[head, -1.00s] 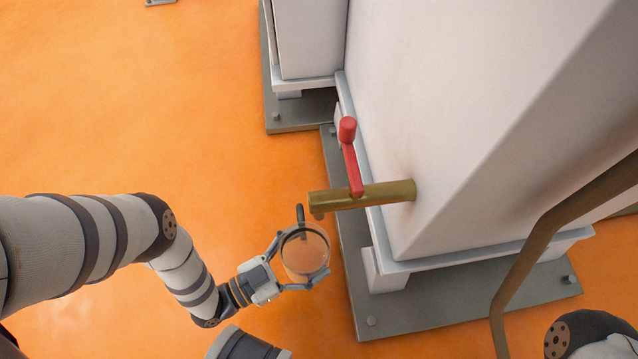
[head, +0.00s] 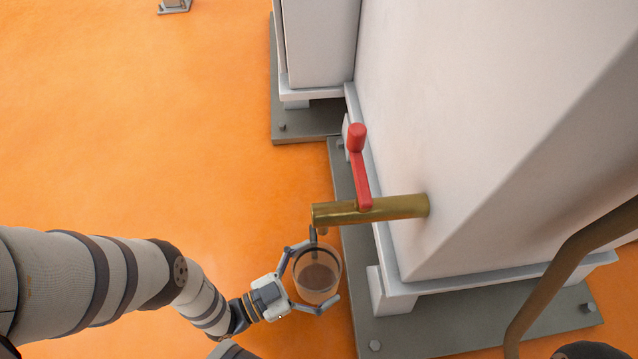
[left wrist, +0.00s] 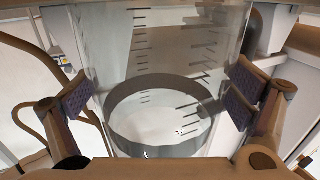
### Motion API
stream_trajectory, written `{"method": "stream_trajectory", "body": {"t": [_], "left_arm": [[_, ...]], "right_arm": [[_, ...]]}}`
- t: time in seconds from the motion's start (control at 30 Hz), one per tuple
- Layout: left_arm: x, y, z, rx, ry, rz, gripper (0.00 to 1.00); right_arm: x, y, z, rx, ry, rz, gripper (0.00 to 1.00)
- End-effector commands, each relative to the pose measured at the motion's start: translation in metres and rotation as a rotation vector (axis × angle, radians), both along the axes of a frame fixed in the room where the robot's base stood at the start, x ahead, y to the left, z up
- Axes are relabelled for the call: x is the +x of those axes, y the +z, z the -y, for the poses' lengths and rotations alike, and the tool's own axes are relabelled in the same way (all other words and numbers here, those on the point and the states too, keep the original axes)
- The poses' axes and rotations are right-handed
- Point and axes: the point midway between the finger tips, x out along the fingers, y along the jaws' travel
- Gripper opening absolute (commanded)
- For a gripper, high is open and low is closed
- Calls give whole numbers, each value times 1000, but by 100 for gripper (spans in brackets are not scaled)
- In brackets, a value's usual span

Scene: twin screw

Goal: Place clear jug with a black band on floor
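A clear jug (head: 318,278) with a black band stands out beside the end of a brass tap (head: 385,208) in the head view. My left gripper (head: 317,277) is around the jug, with one finger on each side, shut on it. In the left wrist view the clear jug (left wrist: 165,60) shows measuring marks, a dark band and both finger pads against its sides. The jug's inside looks brownish in the head view; I cannot tell whether that is contents or floor seen through it. The orange floor (head: 150,130) lies below. My right gripper is out of view.
A large white tank (head: 480,120) on a grey base plate (head: 440,335) stands just right of the jug. The tap has a red handle (head: 361,170). A brown pipe (head: 570,250) rises at the right.

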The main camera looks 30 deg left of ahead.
Motion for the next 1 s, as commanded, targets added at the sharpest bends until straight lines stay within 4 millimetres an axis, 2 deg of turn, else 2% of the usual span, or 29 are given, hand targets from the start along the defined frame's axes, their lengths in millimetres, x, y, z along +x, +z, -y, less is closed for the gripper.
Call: {"method": "stream_trajectory", "body": {"t": [0.27,0.4,0.7,0.83,1.0], "left_arm": [[0,1,0,-1,0,-1,96],[-3,7,-2,-3,0,-2,96],[-76,6,-49,0,-1,-1,96],[-93,6,-61,0,0,0,96],[-101,7,-66,-1,0,2,96]], "right_arm": [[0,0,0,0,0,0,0],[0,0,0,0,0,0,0],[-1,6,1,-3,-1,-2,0],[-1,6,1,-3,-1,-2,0],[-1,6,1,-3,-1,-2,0]]}}
